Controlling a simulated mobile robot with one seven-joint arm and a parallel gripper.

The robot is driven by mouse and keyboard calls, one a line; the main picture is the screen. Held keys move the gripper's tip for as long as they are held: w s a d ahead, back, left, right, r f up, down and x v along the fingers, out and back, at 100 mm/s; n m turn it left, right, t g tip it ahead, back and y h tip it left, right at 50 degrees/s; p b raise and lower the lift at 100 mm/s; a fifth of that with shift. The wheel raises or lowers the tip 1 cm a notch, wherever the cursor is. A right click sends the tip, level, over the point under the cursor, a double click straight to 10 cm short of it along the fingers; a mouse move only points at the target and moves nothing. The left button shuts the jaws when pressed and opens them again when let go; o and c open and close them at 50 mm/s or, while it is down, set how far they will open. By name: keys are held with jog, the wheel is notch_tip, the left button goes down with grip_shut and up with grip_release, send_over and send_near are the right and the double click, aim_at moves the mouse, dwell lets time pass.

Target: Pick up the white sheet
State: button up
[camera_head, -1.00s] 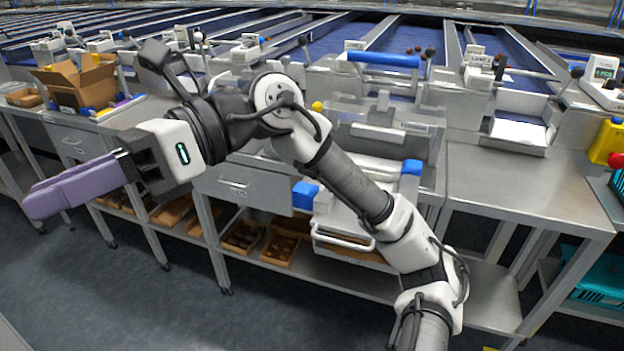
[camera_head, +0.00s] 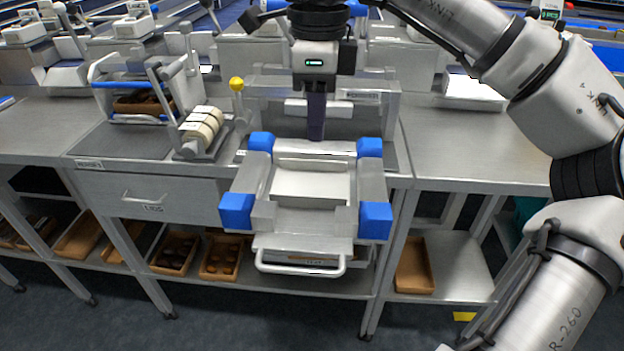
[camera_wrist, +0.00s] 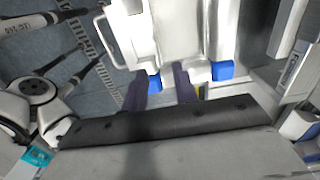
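My gripper (camera_head: 316,132) has purple fingers and points down over the back part of a machine with blue corner blocks (camera_head: 375,220). Another white sheet (camera_head: 472,88) lies in a tray at the back right, away from my gripper.
A yellow-knobbed lever (camera_head: 237,84) and a device with cream rollers (camera_head: 201,128) stand left of the machine. A white roll or bar (camera_head: 300,108) lies close behind the fingers. The steel bench top (camera_head: 470,150) on the right is clear.

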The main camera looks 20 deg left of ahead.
send_over(319, 197)
jog(key=f, duration=0.8)
jog(key=shift+w+a+f, duration=0.2)
jog(key=shift+a, duration=0.05)
jog(key=f, duration=0.5)
jog(key=shift+s+d+f, duration=0.1)
jog(key=shift+s+d, duration=0.05)
jog(key=shift+d, duration=0.05)
grip_shut()
